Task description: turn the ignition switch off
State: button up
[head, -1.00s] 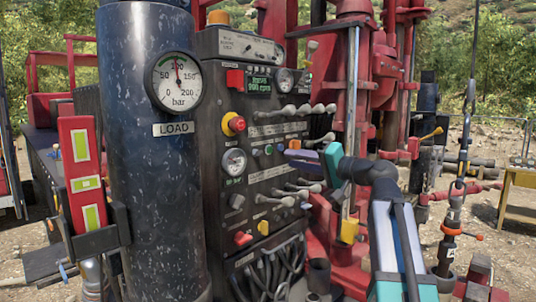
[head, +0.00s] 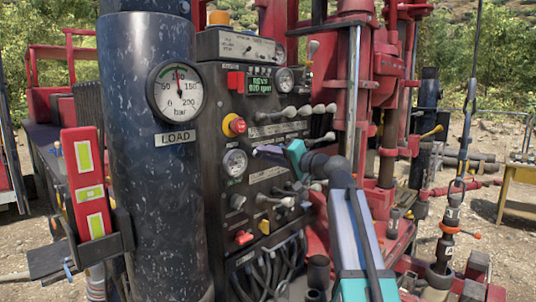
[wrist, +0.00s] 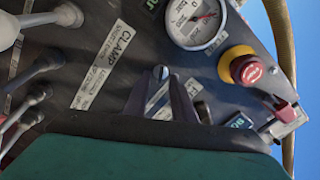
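My gripper (head: 266,151) reaches in from the right to the front of the black control panel (head: 216,165). In the wrist view its two dark fingers (wrist: 160,90) stand apart with a gap between them. A small round metal fitting with a slot (wrist: 160,72) shows in line with that gap. It may be the ignition switch, but I cannot read a label for it. Contact with it cannot be made out. In the head view my gripper hides that part of the panel.
A red and yellow emergency stop button (head: 234,125) and a small gauge (head: 234,162) are close left of my gripper. Lever rows (head: 310,112) lie above and below it. A dark cylinder with a pressure gauge (head: 175,92) stands left of the panel.

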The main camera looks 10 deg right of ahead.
grip_shut()
jog(key=shift+f+n+b, duration=0.15)
jog(key=shift+n+b, duration=0.45)
jog(key=shift+b, duration=0.75)
jog(key=n+b, duration=0.1)
jog(key=b, duration=0.1)
jog(key=shift+b, duration=0.3)
jog(key=n+b, duration=0.7)
jog(key=b, duration=0.3)
jog(key=shift+a+n+b, duration=0.15)
jog(key=shift+n+b, duration=0.15)
jog(key=shift+b, duration=0.05)
jog(key=shift+r+n+b, duration=0.25)
jog(key=shift+n+b, duration=0.75)
jog(key=shift+b, duration=0.15)
jog(key=shift+s, duration=0.1)
